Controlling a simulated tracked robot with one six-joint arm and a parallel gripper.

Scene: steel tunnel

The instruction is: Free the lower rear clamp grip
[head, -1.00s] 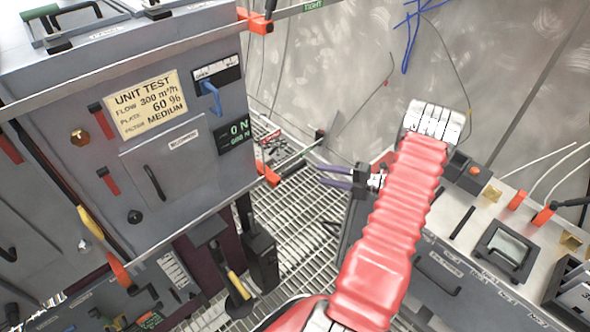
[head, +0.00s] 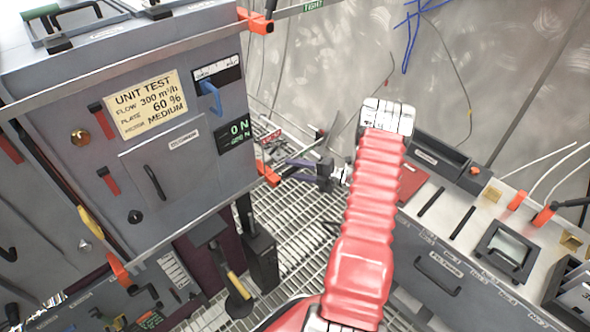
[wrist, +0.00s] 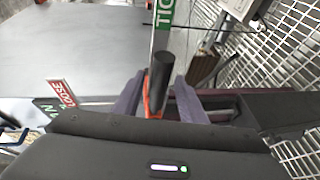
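The lower rear clamp (head: 268,174) is an orange piece at the lower right corner of the grey test unit (head: 185,165). Its grip (wrist: 161,70), a black cylinder on an orange arm, shows in the wrist view, pointing toward the green label. My gripper (head: 284,165) has two purple fingers and is at the clamp's right in the head view. In the wrist view my gripper (wrist: 157,98) is open, with one finger on each side of the grip. I cannot tell whether either finger touches it.
A green label (wrist: 164,14) reading "TIG…" and a red "LOOSE" label (wrist: 62,93) show in the wrist view. Another orange clamp (head: 256,22) is higher on the unit. A bench (head: 470,245) stands right; grating floor (head: 300,225) lies between.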

